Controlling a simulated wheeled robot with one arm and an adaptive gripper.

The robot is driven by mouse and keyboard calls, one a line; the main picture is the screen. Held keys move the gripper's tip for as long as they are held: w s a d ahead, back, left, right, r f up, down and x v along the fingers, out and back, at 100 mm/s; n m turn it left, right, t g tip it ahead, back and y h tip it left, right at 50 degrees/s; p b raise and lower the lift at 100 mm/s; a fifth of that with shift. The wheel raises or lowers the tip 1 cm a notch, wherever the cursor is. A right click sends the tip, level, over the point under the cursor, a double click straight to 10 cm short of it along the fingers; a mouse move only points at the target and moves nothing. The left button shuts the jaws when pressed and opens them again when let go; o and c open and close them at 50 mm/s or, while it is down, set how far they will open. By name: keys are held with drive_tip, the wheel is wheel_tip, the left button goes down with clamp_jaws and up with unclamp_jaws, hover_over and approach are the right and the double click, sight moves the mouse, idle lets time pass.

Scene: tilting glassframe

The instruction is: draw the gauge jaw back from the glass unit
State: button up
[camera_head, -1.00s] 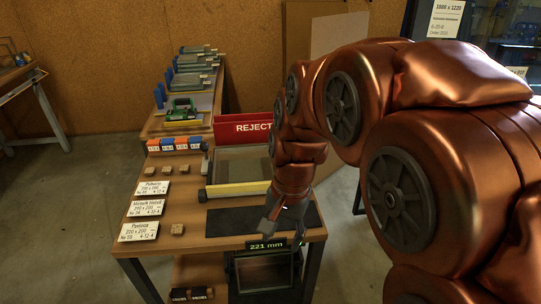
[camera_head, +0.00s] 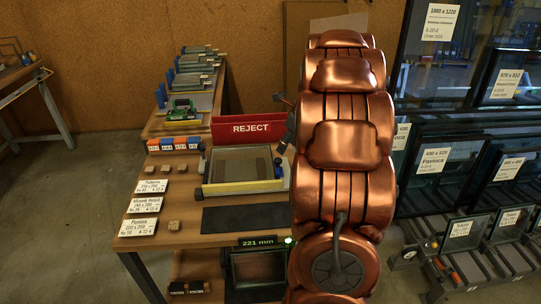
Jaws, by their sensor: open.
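The gauge (camera_head: 243,187) lies on the wooden table, with a pale yellow front bar. A glass unit (camera_head: 240,163) lies flat in it. A small blue and dark part (camera_head: 277,167), which looks like the gauge jaw, stands at the right end; I cannot tell whether it touches the glass. A display (camera_head: 257,241) at the table's front edge reads 221 mm. My arm partly hides the gripper and the table's right edge.
A red REJECT bin (camera_head: 250,129) stands just behind the gauge. A dark mat (camera_head: 243,218) lies bare in front. White label cards (camera_head: 145,205) and small wooden blocks (camera_head: 174,225) are at the left. Racks of framed glass units (camera_head: 447,168) stand at the right.

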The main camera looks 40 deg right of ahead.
sight(279, 160)
drive_tip(key=p+x, duration=0.1)
drive_tip(key=x, duration=0.7)
drive_tip(key=shift+w+d+r, duration=0.1)
clamp_jaws()
idle(0.5)
